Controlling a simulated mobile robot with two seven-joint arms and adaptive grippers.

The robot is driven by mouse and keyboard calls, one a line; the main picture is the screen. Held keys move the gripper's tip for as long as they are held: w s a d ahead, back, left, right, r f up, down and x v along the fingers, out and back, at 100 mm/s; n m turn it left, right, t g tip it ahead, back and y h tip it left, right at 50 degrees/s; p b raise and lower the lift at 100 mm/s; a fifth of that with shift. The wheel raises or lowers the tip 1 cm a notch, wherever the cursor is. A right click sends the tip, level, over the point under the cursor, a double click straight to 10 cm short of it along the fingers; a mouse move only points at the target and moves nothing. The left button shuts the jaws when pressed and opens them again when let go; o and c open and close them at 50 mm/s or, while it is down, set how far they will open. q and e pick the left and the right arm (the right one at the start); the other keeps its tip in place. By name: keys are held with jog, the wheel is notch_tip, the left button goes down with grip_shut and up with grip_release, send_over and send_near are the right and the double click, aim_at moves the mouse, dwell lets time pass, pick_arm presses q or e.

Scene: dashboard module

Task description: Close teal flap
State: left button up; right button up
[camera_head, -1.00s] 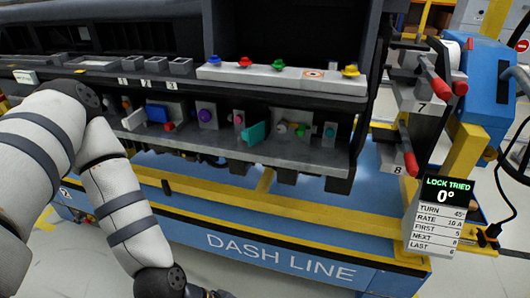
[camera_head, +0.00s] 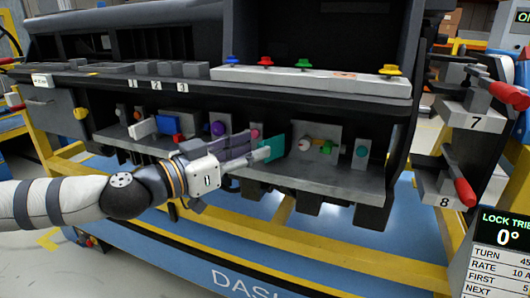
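The teal flap (camera_head: 273,149) stands out from the lower shelf of the dashboard module, swung open, in the middle of the head view. My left gripper (camera_head: 262,154) reaches in from the left, just in front of the shelf. Its fingertip is at the flap's left face, touching it or very close. The fingers are seen partly edge-on, so their opening is unclear. The gripper hides part of the shelf beside the flap. My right gripper is out of view.
Left of the gripper are a white flap (camera_head: 142,129), a blue block (camera_head: 168,125) and a purple knob (camera_head: 218,129). Right of the flap are a panel with small knobs (camera_head: 318,146) and a teal button (camera_head: 361,152). Red-handled levers (camera_head: 465,192) stand at the right.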

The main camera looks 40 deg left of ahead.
aim_at(260, 145)
pick_arm(q)
jog(key=b+x, duration=0.1)
jog(key=x, duration=0.2)
jog(key=shift+f, duration=0.2)
jog(key=shift+w+d+r, duration=0.1)
jog(key=shift+w+r, duration=0.05)
jog(key=shift+w, duration=0.35)
